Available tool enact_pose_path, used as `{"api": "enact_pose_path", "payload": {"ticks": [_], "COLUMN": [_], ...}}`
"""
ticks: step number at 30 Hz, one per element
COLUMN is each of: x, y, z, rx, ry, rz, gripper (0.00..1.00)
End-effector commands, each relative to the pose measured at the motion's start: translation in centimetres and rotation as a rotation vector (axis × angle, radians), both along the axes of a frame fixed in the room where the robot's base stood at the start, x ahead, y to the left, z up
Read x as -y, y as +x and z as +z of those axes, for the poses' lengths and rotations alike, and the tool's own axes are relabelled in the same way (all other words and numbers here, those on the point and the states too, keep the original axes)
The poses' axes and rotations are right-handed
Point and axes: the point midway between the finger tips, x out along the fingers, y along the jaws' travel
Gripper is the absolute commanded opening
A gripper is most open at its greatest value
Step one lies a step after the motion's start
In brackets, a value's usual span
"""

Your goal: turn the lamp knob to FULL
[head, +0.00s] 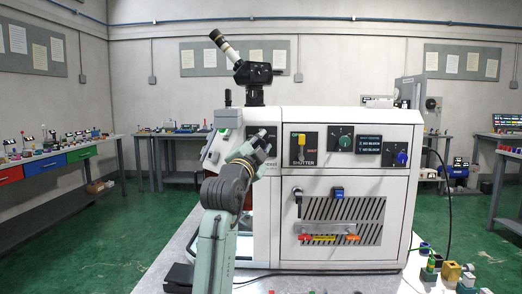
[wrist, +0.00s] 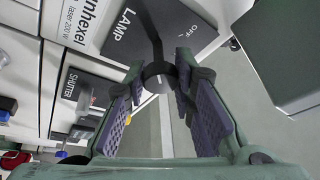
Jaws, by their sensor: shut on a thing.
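The lamp panel (wrist: 165,28) is a dark plate marked LAMP and OFF at the top of the wrist view. The lamp knob (wrist: 158,70) is dark and round, between my fingertips. My gripper (wrist: 161,76) is shut on it, one finger on each side. A dark strip runs from the knob up across the panel; I cannot tell whether it is a pointer. No FULL mark can be read, so the exact knob setting is unclear. In the head view my gripper (head: 264,140) is at the machine's left front, and my arm hides the knob.
The white machine (head: 345,118) stands on a bench. A yellow shutter lever (head: 301,146), a green dial (head: 340,143) and a blue knob (head: 401,157) are to the right. A microscope (head: 254,72) rises above. The shutter panel (wrist: 82,92) is left of my gripper in the wrist view.

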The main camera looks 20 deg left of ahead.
Motion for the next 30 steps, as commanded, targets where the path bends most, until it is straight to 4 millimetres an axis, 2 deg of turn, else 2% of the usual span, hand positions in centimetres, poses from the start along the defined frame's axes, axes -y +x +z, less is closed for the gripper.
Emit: {"api": "enact_pose_path", "payload": {"ticks": [12,30], "x": [-0.02,0.09], "y": [-0.07,-0.01], "z": [0.15,0.12], "rx": [-0.061,-0.073], "ry": [0.22,0.265], "rz": [0.002,0.0], "gripper": [0.0,0.0]}}
